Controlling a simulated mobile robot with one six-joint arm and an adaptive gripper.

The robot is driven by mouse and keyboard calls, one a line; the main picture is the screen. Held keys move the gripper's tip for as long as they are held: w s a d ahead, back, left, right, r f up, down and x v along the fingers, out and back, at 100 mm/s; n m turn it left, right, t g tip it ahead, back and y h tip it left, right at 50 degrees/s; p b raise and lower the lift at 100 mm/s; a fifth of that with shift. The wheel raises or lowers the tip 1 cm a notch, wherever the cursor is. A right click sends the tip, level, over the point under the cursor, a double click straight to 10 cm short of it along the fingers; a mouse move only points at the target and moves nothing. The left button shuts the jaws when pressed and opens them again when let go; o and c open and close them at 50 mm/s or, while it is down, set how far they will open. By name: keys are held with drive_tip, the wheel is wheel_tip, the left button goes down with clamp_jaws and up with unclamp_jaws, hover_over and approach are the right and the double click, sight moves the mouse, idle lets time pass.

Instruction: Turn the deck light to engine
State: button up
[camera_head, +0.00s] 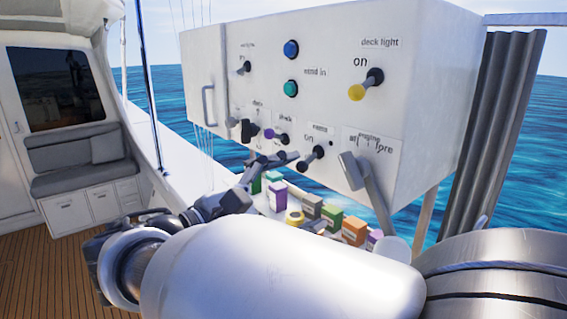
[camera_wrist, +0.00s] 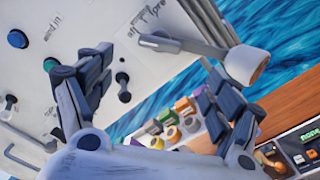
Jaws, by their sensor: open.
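The deck light switch, a dark knob with a yellow tip (camera_head: 357,92), sticks out from the upper right of the white panel in the head view. Its label reads "deck light", with "on" above the switch. Its tip points down-left. My gripper (camera_head: 274,159) is open and empty, in front of the panel's lower part, below and left of that switch. The engine lever (camera_head: 371,190) is grey, at the panel's lower right under the label "engine". In the wrist view, my fingers are spread (camera_wrist: 158,58) with the engine lever (camera_wrist: 190,46) beyond them. I cannot see the deck light switch there.
Blue (camera_head: 291,49) and green (camera_head: 291,89) buttons, a purple-tipped switch (camera_head: 277,135) and another dark switch (camera_head: 313,158) share the white panel (camera_head: 420,90). Several coloured boxes (camera_head: 330,217) stand below it. A grey corrugated post (camera_head: 497,130) rises at right.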

sight(347, 173)
drive_tip(key=p+x, duration=0.2)
drive_tip(key=x, duration=1.2)
drive_tip(key=shift+a+f, duration=0.1)
drive_tip(key=c, duration=1.5)
